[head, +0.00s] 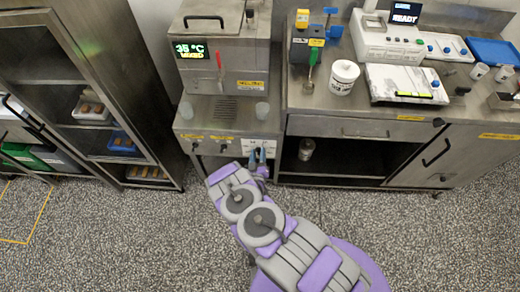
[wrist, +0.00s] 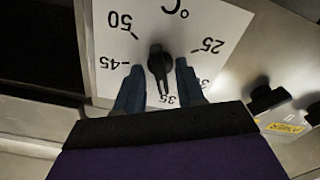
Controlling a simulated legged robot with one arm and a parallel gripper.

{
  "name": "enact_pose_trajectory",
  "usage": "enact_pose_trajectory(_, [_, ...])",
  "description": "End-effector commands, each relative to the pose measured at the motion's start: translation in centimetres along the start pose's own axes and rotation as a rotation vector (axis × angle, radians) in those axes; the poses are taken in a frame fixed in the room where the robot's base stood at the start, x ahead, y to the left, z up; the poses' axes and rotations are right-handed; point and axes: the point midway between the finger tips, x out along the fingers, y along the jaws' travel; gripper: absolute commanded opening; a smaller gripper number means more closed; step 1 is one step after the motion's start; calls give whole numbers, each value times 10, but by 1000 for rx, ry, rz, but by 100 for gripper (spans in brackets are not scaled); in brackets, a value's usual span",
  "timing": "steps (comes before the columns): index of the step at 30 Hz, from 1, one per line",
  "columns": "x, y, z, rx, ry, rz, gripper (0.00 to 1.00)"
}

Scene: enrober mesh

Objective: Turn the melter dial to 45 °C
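The melter (head: 225,60) stands at the left counter, its display (head: 191,50) reading 35 °C. The dial's white plate (head: 246,144) is on the melter's lower front. In the wrist view the scale appears upside down, with 50, 45, 35 and 25 readable. The black dial knob (wrist: 158,66) has its narrow end pointing near the 35 mark. My gripper (wrist: 158,70) has one blue finger on each side of the knob, with small gaps showing at the tips. In the head view my gripper (head: 257,160) is at the plate and hides the knob.
Other black knobs (wrist: 266,98) sit beside the plate. A steel rack (head: 75,70) stands left, and a bench (head: 345,105) with a white tub and instruments stands right. The speckled floor in front is clear.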

Motion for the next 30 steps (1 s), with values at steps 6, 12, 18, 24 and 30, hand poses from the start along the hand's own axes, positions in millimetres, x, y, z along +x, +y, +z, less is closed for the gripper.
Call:
enact_pose_trajectory(6, [0, -1, 0, 0, 0, -1, 38])
enact_pose_trajectory(12, [0, 0, 0, 2, 0, -2, 26])
enact_pose_trajectory(18, [0, 0, 0, 2, -1, -4, 7])
enact_pose_trajectory(24, [0, -1, 1, 4, -2, -3, 0])
enact_pose_trajectory(30, [0, -1, 1, 51, -3, -5, 0])
